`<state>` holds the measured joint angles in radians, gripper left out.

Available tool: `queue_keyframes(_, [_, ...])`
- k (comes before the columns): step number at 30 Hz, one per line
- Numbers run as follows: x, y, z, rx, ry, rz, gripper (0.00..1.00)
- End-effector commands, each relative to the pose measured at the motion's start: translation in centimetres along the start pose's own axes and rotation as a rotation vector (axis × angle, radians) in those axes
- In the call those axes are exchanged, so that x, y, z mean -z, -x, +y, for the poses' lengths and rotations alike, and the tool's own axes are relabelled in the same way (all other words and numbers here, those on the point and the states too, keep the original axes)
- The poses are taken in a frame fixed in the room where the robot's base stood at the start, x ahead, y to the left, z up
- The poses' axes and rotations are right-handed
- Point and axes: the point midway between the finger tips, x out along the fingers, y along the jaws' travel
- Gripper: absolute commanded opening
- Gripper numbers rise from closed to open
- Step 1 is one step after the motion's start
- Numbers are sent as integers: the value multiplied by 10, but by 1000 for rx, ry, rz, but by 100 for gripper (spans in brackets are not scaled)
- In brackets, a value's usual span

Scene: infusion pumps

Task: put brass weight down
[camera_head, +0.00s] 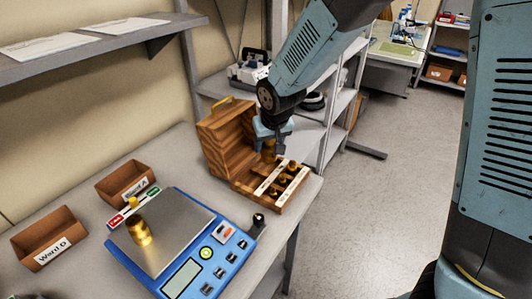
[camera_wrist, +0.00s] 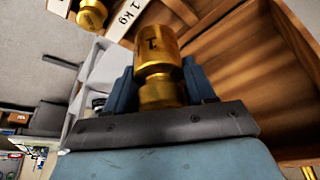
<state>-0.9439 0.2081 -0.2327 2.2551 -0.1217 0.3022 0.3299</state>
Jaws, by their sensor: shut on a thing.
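My gripper (camera_head: 272,141) is over the open wooden weight box (camera_head: 228,172) in the head view. It is shut on a brass weight (camera_wrist: 158,65), which stands between the two fingers in the wrist view and bears a "1" mark. In the head view the held weight (camera_head: 268,152) is small and partly hidden by the fingers. I cannot tell whether its base touches the box. The box's front part holds several other brass weights (camera_head: 281,179) beside white labelled strips. One strip (camera_wrist: 128,17) reads "1 kg".
A blue scale (camera_head: 187,243) with a brass weight (camera_head: 138,230) on its steel plate stands on the bench. Two brown bins (camera_head: 48,237) (camera_head: 125,181) are at the left. A small black object (camera_head: 258,220) lies near the bench edge. A grey shelf (camera_head: 95,38) hangs above.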

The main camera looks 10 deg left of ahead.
Motion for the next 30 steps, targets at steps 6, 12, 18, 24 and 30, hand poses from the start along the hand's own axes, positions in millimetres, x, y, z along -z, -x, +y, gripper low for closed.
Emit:
queue_keyframes(6, [5,-12,0,1,-1,3,0])
queue_keyframes(12, [8,-20,0,0,0,2,0])
queue_keyframes(18, [-1,-42,0,0,-1,-1,0])
queue_keyframes(24, [-4,-49,0,1,-1,2,0])
queue_keyframes(30, [-4,-50,0,1,0,2,0])
